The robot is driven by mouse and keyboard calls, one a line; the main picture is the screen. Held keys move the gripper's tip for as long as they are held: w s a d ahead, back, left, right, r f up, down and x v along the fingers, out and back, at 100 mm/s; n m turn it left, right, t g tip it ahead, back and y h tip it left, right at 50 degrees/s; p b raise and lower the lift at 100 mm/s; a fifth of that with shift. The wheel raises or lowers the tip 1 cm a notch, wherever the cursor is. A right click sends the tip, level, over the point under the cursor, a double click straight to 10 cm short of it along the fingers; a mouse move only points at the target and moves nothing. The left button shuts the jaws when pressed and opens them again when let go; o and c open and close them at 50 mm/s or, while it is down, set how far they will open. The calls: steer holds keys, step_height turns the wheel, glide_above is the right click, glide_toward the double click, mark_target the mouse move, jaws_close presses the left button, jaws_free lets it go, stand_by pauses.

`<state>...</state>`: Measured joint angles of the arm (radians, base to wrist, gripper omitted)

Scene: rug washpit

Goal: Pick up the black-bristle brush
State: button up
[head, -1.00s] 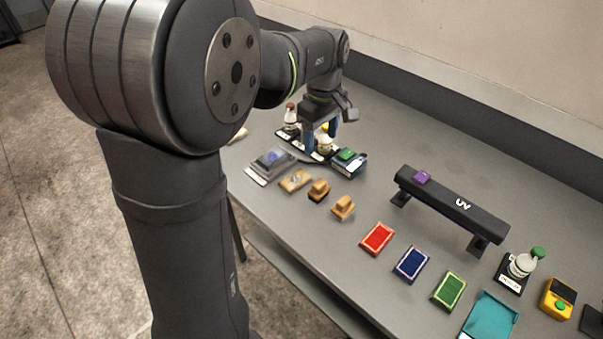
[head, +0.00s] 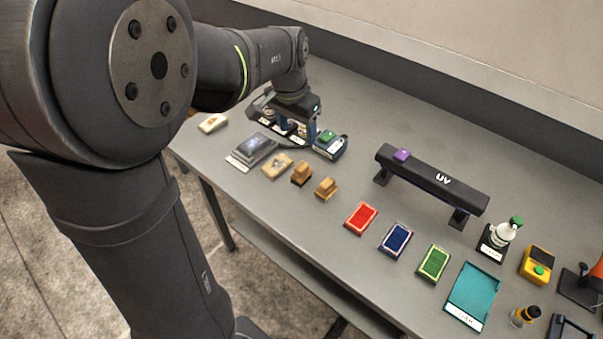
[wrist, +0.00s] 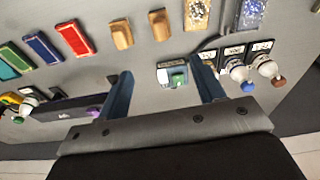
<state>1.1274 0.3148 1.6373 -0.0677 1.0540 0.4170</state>
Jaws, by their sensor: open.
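Two small wooden brushes stand side by side on the grey bench. The left one (head: 302,173) looks darker at its base in the earlier head frame, so it seems to be the black-bristle brush; it also shows in the wrist view (wrist: 159,25). The right brush (head: 326,188) looks lighter and shows beside it in the wrist view (wrist: 121,34). The bristles are hardly visible now. My gripper (head: 294,131) is open and empty, behind the brushes towards the wall. In the wrist view its blue fingers (wrist: 163,92) are wide apart, with both brushes beyond them.
A small box with a green button (head: 329,144) stands close to my gripper. Bottles in a labelled rack (wrist: 236,55) are beside the fingers. A black UV bar (head: 432,181) stands right. Red (head: 361,217), blue and green pads lie in front. A tan block (head: 277,166) is left of the brushes.

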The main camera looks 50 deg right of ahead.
mark_target(303, 164)
steer(key=f, duration=0.5)
steer(key=d+f, duration=0.1)
steer(key=f, duration=0.5)
steer(key=d+f, duration=0.1)
steer(key=f, duration=0.5)
steer(key=shift+w+d+f, duration=0.1)
steer(key=shift+w+d, duration=0.05)
steer(key=shift+d, duration=0.05)
steer(key=c, duration=1.1)
step_height(303, 164, up, 4)
steer(key=shift+r, duration=0.1)
steer(key=s+a+r, duration=0.1)
steer(key=s+r, duration=0.5)
steer(key=s, duration=0.5)
steer(key=shift+s+r, duration=0.3)
steer(key=shift+r, duration=0.1)
steer(key=shift+a, duration=0.1)
